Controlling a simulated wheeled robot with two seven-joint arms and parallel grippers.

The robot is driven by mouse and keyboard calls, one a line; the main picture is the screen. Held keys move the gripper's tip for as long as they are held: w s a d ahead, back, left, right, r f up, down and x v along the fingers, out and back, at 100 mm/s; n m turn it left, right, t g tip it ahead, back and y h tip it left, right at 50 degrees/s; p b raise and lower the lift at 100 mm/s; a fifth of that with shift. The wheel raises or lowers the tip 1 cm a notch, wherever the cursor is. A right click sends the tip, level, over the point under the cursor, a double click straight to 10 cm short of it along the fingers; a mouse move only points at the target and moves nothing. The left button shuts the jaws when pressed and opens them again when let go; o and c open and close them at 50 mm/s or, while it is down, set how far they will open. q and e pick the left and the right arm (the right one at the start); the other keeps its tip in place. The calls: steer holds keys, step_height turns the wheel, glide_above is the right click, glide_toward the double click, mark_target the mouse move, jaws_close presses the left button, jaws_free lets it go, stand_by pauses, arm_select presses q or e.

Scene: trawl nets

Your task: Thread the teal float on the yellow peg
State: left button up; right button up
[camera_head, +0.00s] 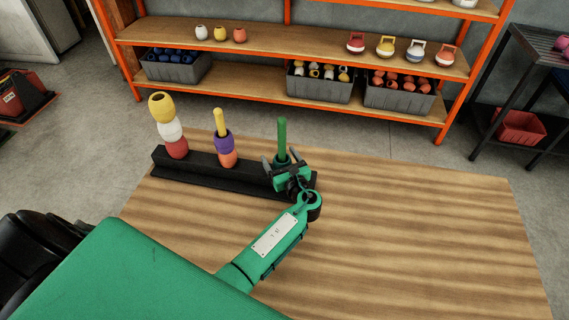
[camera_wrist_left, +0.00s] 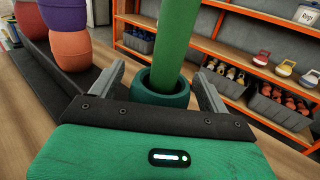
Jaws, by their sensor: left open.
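The teal float (camera_wrist_left: 165,93) sits low around the green peg (camera_head: 282,136), which also rises through it in the left wrist view (camera_wrist_left: 176,35). My left gripper (camera_head: 281,162) is open, with one finger on each side of the float; I cannot tell whether they touch it. In the head view the float is largely hidden by the gripper. My right gripper is out of view.
The black base (camera_head: 200,172) lies along the back left of the wooden table (camera_head: 420,230). At its left end, red, white and ochre floats (camera_head: 160,107) form a tall stack. The table's right side is clear. An orange shelf (camera_head: 270,55) with bins stands behind.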

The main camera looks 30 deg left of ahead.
arm_select(q)
steer(key=shift+w+a, duration=0.1)
steer(key=c, duration=1.1)
step_height(320, 180, up, 3)
steer(key=p, duration=0.3)
steer(key=shift+c, duration=0.2)
step_height(320, 180, up, 3)
steer(key=p, duration=0.3)
steer(key=shift+r, duration=0.15)
step_height(320, 180, up, 7)
steer(key=p, duration=0.7)
steer(key=shift+r, duration=0.2)
step_height(320, 180, up, 10)
steer(key=p, duration=0.6)
glide_above(279, 124)
steer(key=w+a, duration=0.1)
steer(key=w, duration=0.2)
steer(key=shift+s+a+r, duration=0.15)
steer(key=shift+s+r, duration=0.05)
steer(key=shift+s, duration=0.05)
